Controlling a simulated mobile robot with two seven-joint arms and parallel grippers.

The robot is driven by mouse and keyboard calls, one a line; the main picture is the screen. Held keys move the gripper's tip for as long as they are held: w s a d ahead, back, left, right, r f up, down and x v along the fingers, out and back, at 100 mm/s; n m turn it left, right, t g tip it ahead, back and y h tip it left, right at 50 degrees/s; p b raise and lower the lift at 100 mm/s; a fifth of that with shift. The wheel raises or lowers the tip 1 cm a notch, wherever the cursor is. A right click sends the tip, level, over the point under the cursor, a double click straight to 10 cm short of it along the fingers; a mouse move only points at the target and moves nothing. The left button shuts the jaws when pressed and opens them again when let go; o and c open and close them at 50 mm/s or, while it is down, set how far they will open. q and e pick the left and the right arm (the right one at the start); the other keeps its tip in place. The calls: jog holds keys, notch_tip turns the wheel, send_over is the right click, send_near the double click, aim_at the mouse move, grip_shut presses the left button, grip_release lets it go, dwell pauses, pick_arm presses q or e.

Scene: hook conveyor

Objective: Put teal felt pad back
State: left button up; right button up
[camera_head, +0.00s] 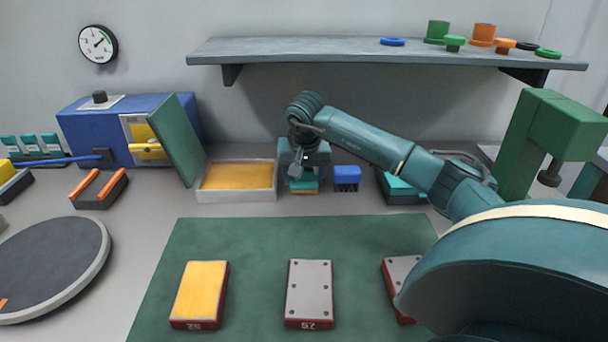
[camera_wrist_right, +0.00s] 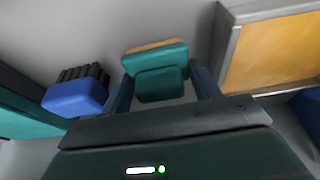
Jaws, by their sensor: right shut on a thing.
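The teal felt pad (camera_head: 304,185) is a small teal block with a tan layer along one side. In the wrist view the pad (camera_wrist_right: 160,82) sits between the two fingers. My right gripper (camera_head: 302,176) points down at the back of the bench and is shut on the pad. I cannot tell whether the pad touches the bench. A dark tray (camera_head: 405,199) with a teal surface inside stands to the right, partly hidden by my right arm. My left gripper is not in view.
A blue brush (camera_head: 346,178) stands just right of the pad. A grey-rimmed tray (camera_head: 236,195) with a yellow surface stands left of it. A green mat (camera_head: 250,250) in front carries red-sided blocks (camera_head: 310,290). A shelf (camera_head: 370,50) hangs above. A green press (camera_head: 525,140) stands right.

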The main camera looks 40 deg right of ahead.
jog(key=shift+f, duration=0.1)
jog(key=o, duration=0.5)
jog(key=shift+f, duration=0.1)
jog(key=o, duration=0.4)
jog(key=shift+o, duration=0.2)
jog(key=v, duration=1.2)
jog(key=shift+r, duration=0.2)
